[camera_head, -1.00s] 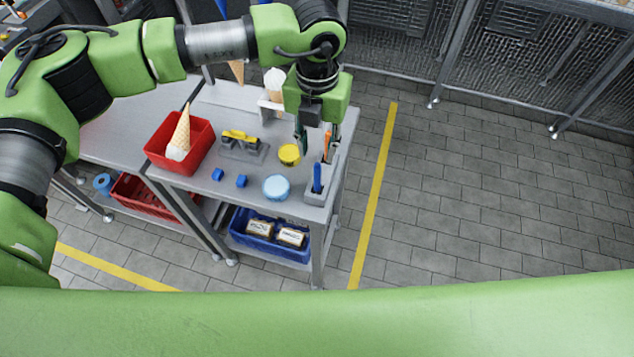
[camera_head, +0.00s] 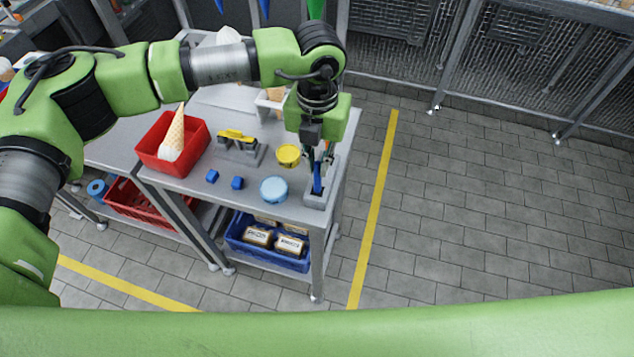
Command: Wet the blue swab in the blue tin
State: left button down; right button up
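The blue swab (camera_head: 317,181) stands upright in a grey holder (camera_head: 317,201) at the table's right front corner. The round light blue tin (camera_head: 274,190) stands on the table just left of the holder. My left gripper (camera_head: 319,164) points down over the holder, with its fingertips close around the upper part of the blue swab. I cannot tell whether they touch it or how wide the gap is. The gripper hides most of what else stands in the holder. My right gripper is not in view.
A yellow tin (camera_head: 288,154) stands behind the blue tin. Two small blue blocks (camera_head: 237,183) and a grey fixture with a yellow top (camera_head: 238,141) are to the left. A red bin (camera_head: 160,164) holds a cone. A blue crate (camera_head: 238,243) is on the lower shelf.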

pick_arm(q)
jog(key=shift+r+p, duration=0.95)
jog(key=shift+r, duration=2.55)
